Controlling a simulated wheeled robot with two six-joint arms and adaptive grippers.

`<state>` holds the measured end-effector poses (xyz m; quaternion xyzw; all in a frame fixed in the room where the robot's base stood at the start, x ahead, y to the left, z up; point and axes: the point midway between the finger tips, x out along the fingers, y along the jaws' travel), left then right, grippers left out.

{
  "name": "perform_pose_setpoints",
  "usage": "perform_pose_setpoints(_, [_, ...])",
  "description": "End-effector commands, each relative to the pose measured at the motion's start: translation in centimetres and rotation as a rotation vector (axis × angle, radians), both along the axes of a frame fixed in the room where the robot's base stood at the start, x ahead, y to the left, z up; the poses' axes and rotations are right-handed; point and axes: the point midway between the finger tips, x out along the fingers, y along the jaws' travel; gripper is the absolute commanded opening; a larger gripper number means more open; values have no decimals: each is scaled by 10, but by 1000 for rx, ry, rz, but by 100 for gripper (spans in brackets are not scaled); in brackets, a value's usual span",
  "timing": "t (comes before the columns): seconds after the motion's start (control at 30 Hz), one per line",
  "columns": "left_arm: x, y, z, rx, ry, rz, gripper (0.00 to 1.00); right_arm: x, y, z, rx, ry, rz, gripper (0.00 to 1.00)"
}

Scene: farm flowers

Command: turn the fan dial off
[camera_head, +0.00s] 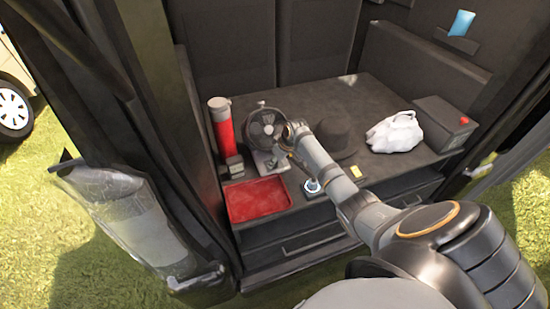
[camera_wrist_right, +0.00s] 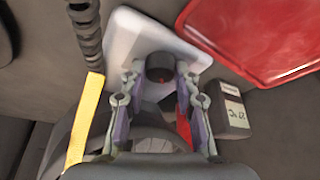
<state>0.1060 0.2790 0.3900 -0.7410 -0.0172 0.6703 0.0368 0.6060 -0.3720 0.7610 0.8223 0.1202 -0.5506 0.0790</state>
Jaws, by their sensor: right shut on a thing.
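The fan (camera_head: 266,124) is black and stands upright on a light grey base (camera_head: 272,161) at the left of the dark shelf. My right arm reaches in from the lower right, and its gripper (camera_head: 286,152) is at the front of the fan. In the right wrist view, the fan base (camera_wrist_right: 125,42) is a pale plate bearing a round black dial (camera_wrist_right: 159,62). The fingertips of my right gripper (camera_wrist_right: 160,75) are on both sides of the dial, shut on it. The dial's markings cannot be read. My left gripper is not in view.
A red tray (camera_head: 258,200) lies in front of the fan; it also shows in the right wrist view (camera_wrist_right: 245,35). A red cylinder (camera_head: 221,124) and a small dark box (camera_head: 235,165) stand to the left. A dark hat (camera_head: 338,136) and white bag (camera_head: 394,132) lie right.

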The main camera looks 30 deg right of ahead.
Motion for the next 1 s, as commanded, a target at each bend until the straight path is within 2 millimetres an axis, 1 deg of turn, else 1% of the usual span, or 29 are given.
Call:
perform_pose_setpoints(0.1, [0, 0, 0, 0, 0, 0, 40, 0, -1, 0, -2, -2, 38, 0])
perform_pose_setpoints(0.37, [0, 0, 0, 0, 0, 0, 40, 1, 0, 0, -2, -3, 40, 0])
perform_pose_setpoints(0.4, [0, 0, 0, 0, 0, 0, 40, 0, 0, 0, -2, -3, 40, 36])
perform_pose_setpoints(0.53, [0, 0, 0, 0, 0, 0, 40, 0, 0, 0, -1, -3, 39, 53])
perform_pose_setpoints(0.87, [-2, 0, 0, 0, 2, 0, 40, 0, -1, 2, -2, -3, 39, 53])
perform_pose_setpoints(0.97, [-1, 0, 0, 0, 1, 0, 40, -5, -4, 15, -3, -5, 38, 53])
perform_pose_setpoints(1.0, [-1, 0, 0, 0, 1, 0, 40, -8, -5, 22, -5, -5, 39, 53])
